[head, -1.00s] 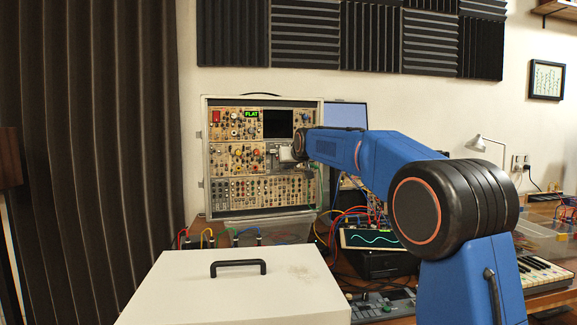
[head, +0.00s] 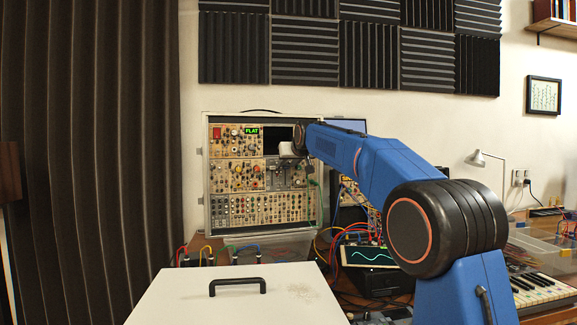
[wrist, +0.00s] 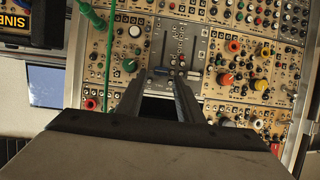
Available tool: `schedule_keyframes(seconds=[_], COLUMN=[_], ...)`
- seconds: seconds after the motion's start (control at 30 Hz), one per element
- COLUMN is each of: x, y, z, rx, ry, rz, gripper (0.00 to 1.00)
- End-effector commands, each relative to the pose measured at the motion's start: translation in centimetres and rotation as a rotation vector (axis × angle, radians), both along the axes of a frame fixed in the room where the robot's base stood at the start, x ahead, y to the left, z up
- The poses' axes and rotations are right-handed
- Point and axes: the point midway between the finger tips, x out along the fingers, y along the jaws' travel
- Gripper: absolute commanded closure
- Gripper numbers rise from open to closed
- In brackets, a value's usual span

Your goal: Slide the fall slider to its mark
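A grey slider module (wrist: 176,48) with long slots sits in the rack, ahead of my fingertips in the wrist view. A small blue cap (wrist: 160,71) and pale caps show near its lower end. I cannot tell which one is the fall slider, and its mark is too small to make out. My gripper (wrist: 159,84) is open, its two dark fingers apart with nothing visible between them. Whether the tips touch the panel is unclear. In the head view my gripper (head: 288,150) is at the rack's upper right, with the module just below it.
The modular rack (head: 207,180) has many knobs around the module. A green cable (wrist: 108,50) hangs close to the left finger in the wrist view. A white case (head: 200,302) with a black handle stands in front. Patch cables and an oscilloscope (head: 368,257) are to the right.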

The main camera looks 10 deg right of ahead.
Motion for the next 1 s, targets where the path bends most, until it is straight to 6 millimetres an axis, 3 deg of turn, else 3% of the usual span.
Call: schedule_keyframes(seconds=[0.3,0.47,1.0], x=[-0.1,-1.1,-10.0], y=[0.0,-0.2,-1.4], z=[-0.1,0.4,4.1], rx=[0.000,0.000,0.000], ry=[0.003,0.002,0.000], rz=[0.000,0.000,0.000], gripper=[0.64,0.64,0.64])
